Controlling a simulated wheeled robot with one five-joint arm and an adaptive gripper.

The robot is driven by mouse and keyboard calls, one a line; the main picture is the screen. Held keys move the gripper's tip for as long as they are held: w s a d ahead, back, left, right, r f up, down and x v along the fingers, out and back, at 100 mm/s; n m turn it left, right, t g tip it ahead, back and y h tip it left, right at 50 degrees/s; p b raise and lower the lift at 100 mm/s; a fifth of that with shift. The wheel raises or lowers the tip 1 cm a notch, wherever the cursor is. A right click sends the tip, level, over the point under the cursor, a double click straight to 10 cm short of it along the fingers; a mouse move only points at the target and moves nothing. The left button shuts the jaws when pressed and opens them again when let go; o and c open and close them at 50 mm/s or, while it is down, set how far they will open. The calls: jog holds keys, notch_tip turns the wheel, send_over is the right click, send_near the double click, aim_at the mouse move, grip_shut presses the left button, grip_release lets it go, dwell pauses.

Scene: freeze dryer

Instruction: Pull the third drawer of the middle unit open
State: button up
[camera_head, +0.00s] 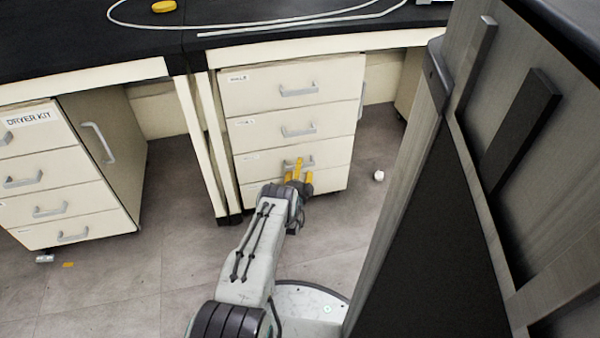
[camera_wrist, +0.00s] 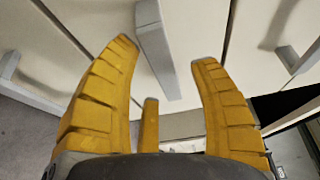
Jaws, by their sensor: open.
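The middle unit (camera_head: 290,72) is a cream cabinet under the black bench in the head view. Its drawers look shut, each with a grey bar handle. The third drawer (camera_head: 332,153) is behind my gripper (camera_head: 299,172), which partly covers its handle (camera_head: 287,164). My gripper is open and empty, its yellow fingers pointing at that drawer front. In the wrist view, a grey handle (camera_wrist: 158,55) stands between the spread fingertips of my gripper (camera_wrist: 165,53). I cannot tell whether any finger touches it. The lowest drawer is largely hidden by my arm.
A unit labelled DRYER KIT (camera_head: 32,118) stands at the left. A large grey metal structure (camera_head: 470,200) fills the right side. A small white object (camera_head: 378,175) lies on the floor right of the middle unit. The floor between the left and middle units is clear.

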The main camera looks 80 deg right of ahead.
jog(key=shift+d, duration=0.15)
jog(key=shift+c, duration=0.3)
grip_shut()
dwell(0.3)
